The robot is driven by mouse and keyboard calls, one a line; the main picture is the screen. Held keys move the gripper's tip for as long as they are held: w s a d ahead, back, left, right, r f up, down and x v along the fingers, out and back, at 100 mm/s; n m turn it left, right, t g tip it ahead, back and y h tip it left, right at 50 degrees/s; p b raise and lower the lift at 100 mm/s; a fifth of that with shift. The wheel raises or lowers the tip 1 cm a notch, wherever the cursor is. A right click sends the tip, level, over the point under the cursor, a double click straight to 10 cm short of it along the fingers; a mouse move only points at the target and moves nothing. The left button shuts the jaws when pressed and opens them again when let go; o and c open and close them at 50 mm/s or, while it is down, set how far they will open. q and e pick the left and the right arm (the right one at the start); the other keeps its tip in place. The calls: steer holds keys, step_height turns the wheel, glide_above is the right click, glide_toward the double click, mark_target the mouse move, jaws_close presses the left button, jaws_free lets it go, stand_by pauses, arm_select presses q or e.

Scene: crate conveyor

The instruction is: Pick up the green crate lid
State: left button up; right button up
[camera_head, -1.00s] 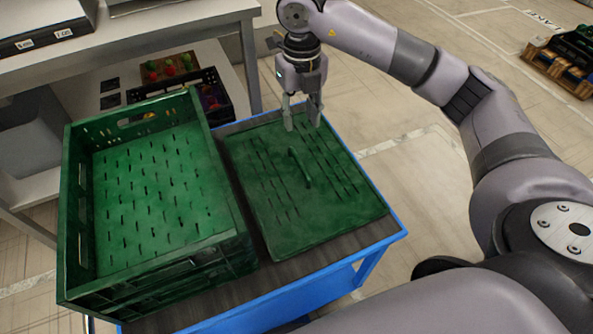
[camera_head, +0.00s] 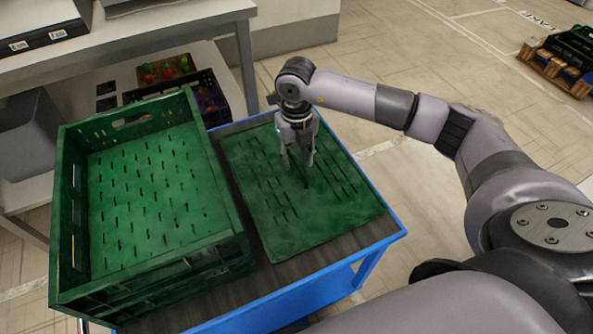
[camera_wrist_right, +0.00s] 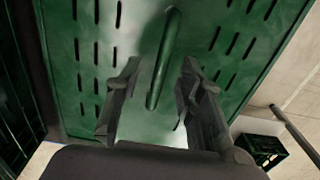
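The green crate lid (camera_head: 300,215) lies flat on the blue-framed cart, to the right of the green crate. It has rows of slots and a raised bar handle in its middle. My right gripper (camera_head: 297,168) is over the lid's middle, pointing down, and hides most of the handle in the head view. In the right wrist view, the handle (camera_wrist_right: 163,65) stands between the two spread fingers of the right gripper (camera_wrist_right: 155,95), with a gap on each side. The right gripper is open and holds nothing. My left gripper is not in view.
The open, empty green crate (camera_head: 150,268) stands on the cart (camera_head: 385,243) close to the lid's left side. A shelf table (camera_head: 170,25) with a black crate (camera_head: 208,100) below is behind. Floor to the right is clear up to a distant pallet (camera_head: 560,70).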

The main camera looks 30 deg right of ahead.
step_height(320, 180, down, 2)
steer(key=shift+f, duration=0.2)
jaws_close()
steer(key=shift+r, duration=0.1)
stand_by(0.5)
